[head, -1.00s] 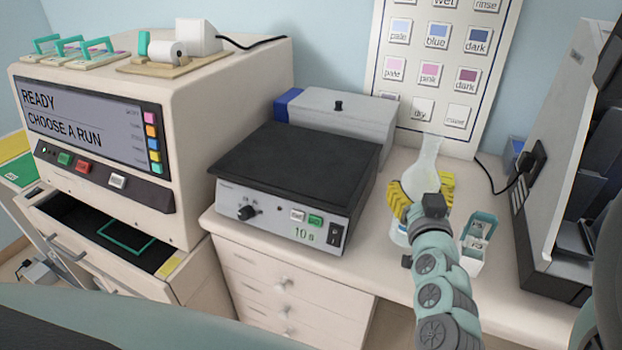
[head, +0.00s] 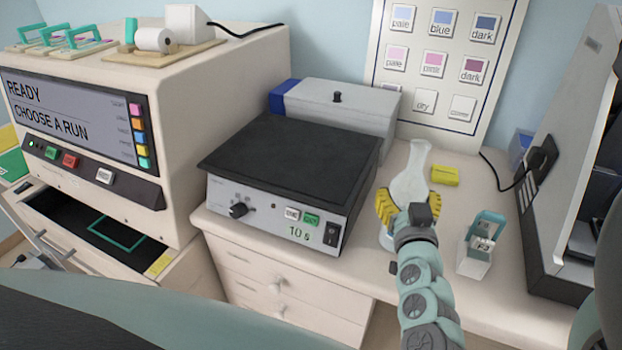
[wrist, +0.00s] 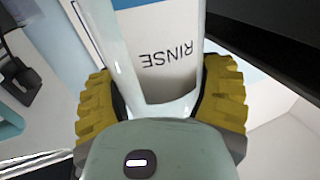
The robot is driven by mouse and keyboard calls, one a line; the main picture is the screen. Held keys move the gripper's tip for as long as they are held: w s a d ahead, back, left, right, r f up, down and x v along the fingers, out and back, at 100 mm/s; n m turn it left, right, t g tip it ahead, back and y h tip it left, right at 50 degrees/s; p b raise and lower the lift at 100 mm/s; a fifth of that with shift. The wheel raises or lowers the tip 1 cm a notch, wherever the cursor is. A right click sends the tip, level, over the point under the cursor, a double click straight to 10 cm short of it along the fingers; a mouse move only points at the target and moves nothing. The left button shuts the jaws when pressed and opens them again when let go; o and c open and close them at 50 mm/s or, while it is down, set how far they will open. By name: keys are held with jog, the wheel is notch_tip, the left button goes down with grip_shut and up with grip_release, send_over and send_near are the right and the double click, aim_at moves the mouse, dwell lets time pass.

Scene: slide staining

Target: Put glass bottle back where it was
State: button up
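The glass bottle (head: 411,180) is a clear, pale flask with a narrow neck, upright or nearly so over the right-hand counter. My gripper (head: 402,212) is around its body, and one yellow ribbed finger shows on its left. In the wrist view, both yellow fingers of my gripper (wrist: 160,105) flank the glass (wrist: 125,70) closely and appear to hold it. Black upside-down "RINSE" lettering on white shows there, and I cannot tell whether it is on the bottle or behind it. My gripper hides the lower bottle, so any gap to the counter is unclear.
A small yellow block (head: 445,175) lies right of the bottle. A white slide holder (head: 478,258) stands further right, beside a large machine (head: 560,190). A black-topped hot plate (head: 290,165) is left, with a grey lidded box (head: 345,110) behind. Counter between is narrow.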

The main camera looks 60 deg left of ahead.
jog(key=o, duration=0.4)
jog(key=shift+o, duration=0.2)
jog(key=shift+r, duration=0.25)
jog(key=shift+s+d+f, duration=0.1)
jog(key=shift+d+f, duration=0.05)
jog(key=shift+d, duration=0.05)
jog(key=b+v, duration=0.2)
jog(key=v, duration=0.9)
jog(key=shift+s+b, duration=0.25)
jog(key=shift+b, duration=0.15)
jog(key=shift+d, duration=0.15)
